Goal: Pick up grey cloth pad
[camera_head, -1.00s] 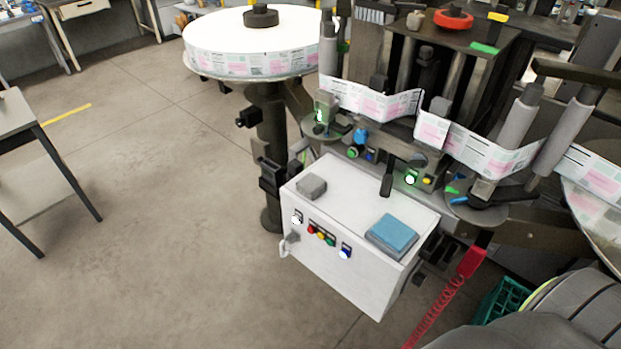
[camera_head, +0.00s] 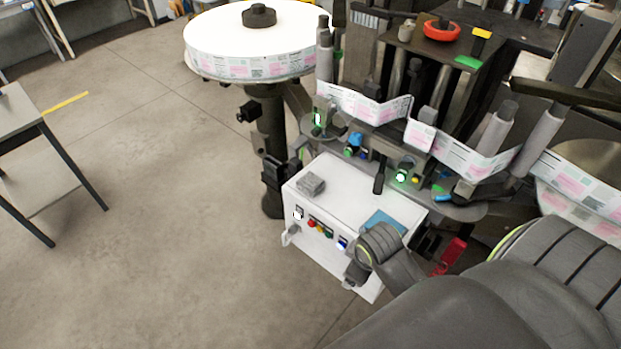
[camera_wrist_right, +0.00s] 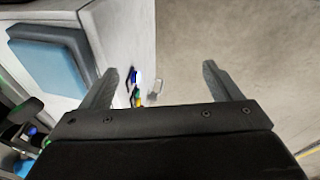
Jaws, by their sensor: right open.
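The grey cloth pad (camera_head: 311,185) lies on the top of the white cabinet (camera_head: 345,190), near its left end, in the head view. I do not make it out in the right wrist view. My right gripper (camera_wrist_right: 160,85) is open and empty in the right wrist view, with bare floor and the cabinet's front edge beyond the fingers. In the head view my right wrist hangs in front of the cabinet's right end, to the right of and nearer than the pad, and the fingers are mostly hidden. My left gripper is in neither view.
Rollers with a label web (camera_head: 365,105) stand behind the cabinet. A large label reel (camera_head: 250,65) is at the back left.

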